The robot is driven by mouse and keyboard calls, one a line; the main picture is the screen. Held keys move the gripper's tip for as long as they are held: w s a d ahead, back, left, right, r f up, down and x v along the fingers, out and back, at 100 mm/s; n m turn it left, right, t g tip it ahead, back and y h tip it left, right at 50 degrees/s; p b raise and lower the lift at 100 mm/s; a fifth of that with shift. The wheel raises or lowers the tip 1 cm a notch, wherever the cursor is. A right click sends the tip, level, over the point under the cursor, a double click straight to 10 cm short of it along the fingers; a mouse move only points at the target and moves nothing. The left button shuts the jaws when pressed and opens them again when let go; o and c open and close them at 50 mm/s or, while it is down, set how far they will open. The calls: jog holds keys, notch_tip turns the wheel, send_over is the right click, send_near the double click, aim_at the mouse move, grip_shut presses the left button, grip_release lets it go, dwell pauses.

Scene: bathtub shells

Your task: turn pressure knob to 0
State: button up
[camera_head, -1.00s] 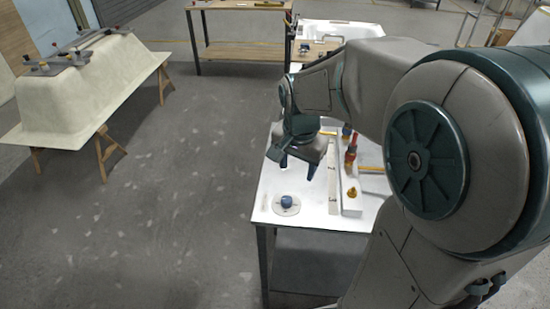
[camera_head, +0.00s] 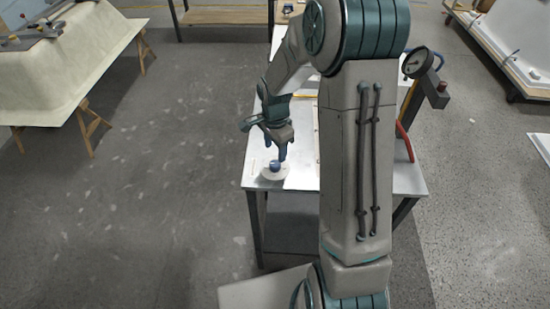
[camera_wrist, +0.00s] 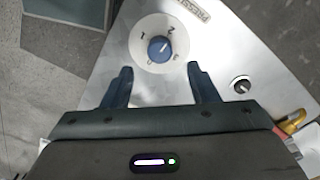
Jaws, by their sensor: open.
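The blue pressure knob (camera_wrist: 160,48) sits at the centre of a round white dial (camera_wrist: 147,27) marked 0, 1, 2 and 3, beside a partly cut-off label (camera_wrist: 190,12). A small pale mark shows on the knob, but which number it points to is not clear. In the head view the knob (camera_head: 275,165) is near the table's front left corner. My gripper (camera_wrist: 162,82) is open and empty, its two dark fingers pointing at the dial, just short of the knob and to either side of it. In the head view my gripper (camera_head: 279,152) hangs just above the knob.
A small black knob (camera_wrist: 242,86) and a yellow and red fitting (camera_wrist: 292,122) lie to the right. A gauge (camera_head: 417,62) and a red hose (camera_head: 404,140) show beyond my arm. A pale tub shell (camera_head: 70,65) stands on trestles at left.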

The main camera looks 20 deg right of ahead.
aim_at(275, 164)
jog(key=shift+f+p, duration=0.35)
jog(key=shift+f, duration=2.65)
jog(key=c, duration=1)
